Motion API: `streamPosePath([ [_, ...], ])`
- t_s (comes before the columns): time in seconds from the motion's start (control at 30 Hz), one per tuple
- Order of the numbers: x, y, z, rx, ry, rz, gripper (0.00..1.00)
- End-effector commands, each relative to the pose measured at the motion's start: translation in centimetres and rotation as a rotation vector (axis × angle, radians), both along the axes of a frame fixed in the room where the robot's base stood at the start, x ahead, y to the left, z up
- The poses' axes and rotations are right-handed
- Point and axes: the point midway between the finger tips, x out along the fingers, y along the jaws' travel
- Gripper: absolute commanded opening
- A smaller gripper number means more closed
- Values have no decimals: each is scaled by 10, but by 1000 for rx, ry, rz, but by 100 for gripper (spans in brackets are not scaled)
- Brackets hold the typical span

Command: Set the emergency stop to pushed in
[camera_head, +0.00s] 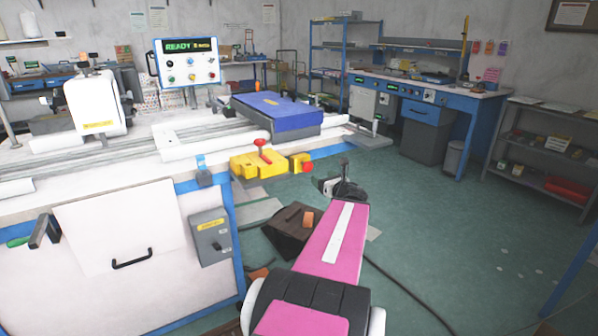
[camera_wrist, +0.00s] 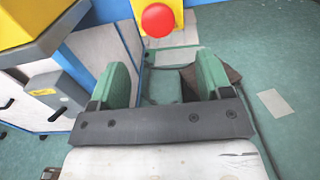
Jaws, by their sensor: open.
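The emergency stop is a round red button (camera_head: 308,167) on the right face of a small yellow box (camera_head: 296,161) at the machine bench's front edge. In the wrist view the red button (camera_wrist: 158,20) shows at the top centre, with part of its yellow box (camera_wrist: 172,7) behind it. Whether the button is in or out cannot be told. My gripper (camera_head: 342,186) is to the right of the button and a little lower in the head view, apart from it. In the wrist view its green-padded fingers (camera_wrist: 162,72) are spread and nothing is between them.
A larger yellow block (camera_head: 256,163) with a red-topped knob (camera_head: 260,144) sits left of the stop. A blue block (camera_head: 278,111) lies on the bench behind. A grey switch box (camera_head: 210,237) is on the bench front. A brown box (camera_head: 288,228) stands on the floor. Open floor lies right.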

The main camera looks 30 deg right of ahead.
Motion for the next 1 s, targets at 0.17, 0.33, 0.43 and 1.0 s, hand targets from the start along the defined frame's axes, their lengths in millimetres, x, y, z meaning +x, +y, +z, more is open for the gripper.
streamPosePath([
  [0.17, 8, -1, 0, -8, 1, 5, 72],
  [0.33, 34, -2, 0, -7, 0, 6, 72],
  [0.43, 53, -2, 0, -7, 0, 7, 72],
  [1.0, 108, -1, 0, -6, 1, 2, 72],
])
